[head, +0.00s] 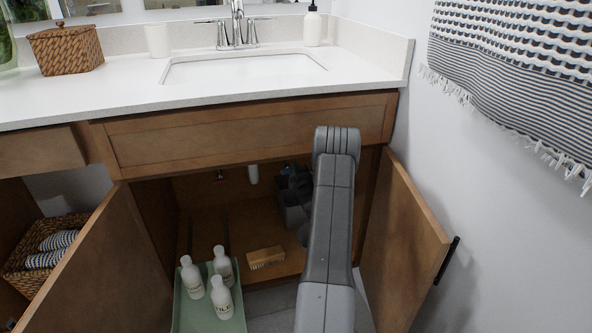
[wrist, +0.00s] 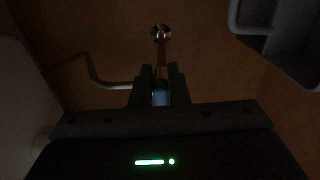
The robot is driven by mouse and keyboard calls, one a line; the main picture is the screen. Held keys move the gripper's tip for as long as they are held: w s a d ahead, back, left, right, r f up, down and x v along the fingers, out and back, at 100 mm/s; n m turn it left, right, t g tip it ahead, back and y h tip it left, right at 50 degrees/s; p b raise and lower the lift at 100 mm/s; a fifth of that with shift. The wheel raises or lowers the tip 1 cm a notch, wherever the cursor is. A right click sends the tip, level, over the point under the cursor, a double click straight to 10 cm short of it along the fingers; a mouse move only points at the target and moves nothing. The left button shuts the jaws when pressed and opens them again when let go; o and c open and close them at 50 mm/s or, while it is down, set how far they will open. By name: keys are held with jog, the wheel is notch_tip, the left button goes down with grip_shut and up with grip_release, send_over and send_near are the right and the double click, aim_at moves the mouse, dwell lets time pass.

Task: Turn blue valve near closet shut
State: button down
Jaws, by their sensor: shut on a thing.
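In the wrist view my gripper (wrist: 160,88) has its two dark fingers closed on a small blue valve handle (wrist: 160,98). The handle shows between the fingers, partly hidden by them. A copper-coloured pipe (wrist: 161,55) runs from just beyond the fingers to a round chrome wall plate (wrist: 161,33) on the brown cabinet back. The picture is dark, so the handle's turn angle cannot be told.
A small fitting with a red part (head: 219,176) and a white drain pipe (head: 253,174) show inside the cabinet. A wooden brush (head: 266,257) lies on its floor. White bottles (head: 221,299) stand on a green tray (head: 182,322). An open door (head: 402,245) stands right of my arm.

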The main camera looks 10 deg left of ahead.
jog(key=shift+f, duration=0.15)
dwell(0.4)
jog(key=c, duration=1.4)
grip_release()
jog(key=p+v, duration=0.4)
jog(key=v, duration=1)
jog(key=shift+w, duration=0.1)
jog(key=b+x, duration=0.4)
jog(key=x, duration=1)
